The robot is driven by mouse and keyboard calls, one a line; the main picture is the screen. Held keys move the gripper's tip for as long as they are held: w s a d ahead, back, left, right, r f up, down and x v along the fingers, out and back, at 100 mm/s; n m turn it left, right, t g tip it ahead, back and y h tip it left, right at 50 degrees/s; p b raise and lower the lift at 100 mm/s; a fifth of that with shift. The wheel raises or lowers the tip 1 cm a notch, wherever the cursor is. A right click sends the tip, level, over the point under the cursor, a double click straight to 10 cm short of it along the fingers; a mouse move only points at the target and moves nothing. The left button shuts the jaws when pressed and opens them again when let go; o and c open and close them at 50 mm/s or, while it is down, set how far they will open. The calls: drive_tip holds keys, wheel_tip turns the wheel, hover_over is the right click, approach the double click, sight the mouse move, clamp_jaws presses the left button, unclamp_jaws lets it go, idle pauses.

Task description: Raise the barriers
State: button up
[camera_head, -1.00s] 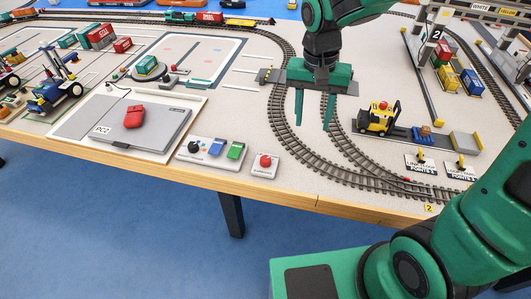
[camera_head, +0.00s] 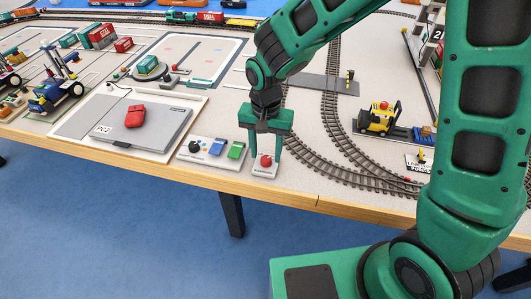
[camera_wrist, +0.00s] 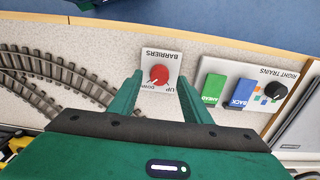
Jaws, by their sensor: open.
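The barriers control is a small white plate with a round red knob (camera_head: 266,161) near the table's front edge. In the wrist view the plate reads "BARRIERS", with "UP" and "DOWN" beside the red knob (camera_wrist: 159,75). My gripper (camera_head: 265,155) is open and points down over this plate. In the wrist view its two fingers (camera_wrist: 160,92) stand apart on either side of the knob, with clear space between. I cannot tell whether the fingertips are level with the knob or above it. A level crossing with a small yellow-and-black post (camera_head: 350,78) lies behind on the track.
The "RIGHT TRAINS" panel (camera_wrist: 246,91) with green and blue buttons and a black knob sits close beside the barriers plate. Curved track (camera_head: 335,160) runs on the other side. A grey laptop-like board (camera_head: 128,126) lies left.

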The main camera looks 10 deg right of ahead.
drive_tip(key=shift+f, duration=0.75)
drive_tip(key=shift+c, duration=0.6)
drive_tip(key=c, duration=0.9)
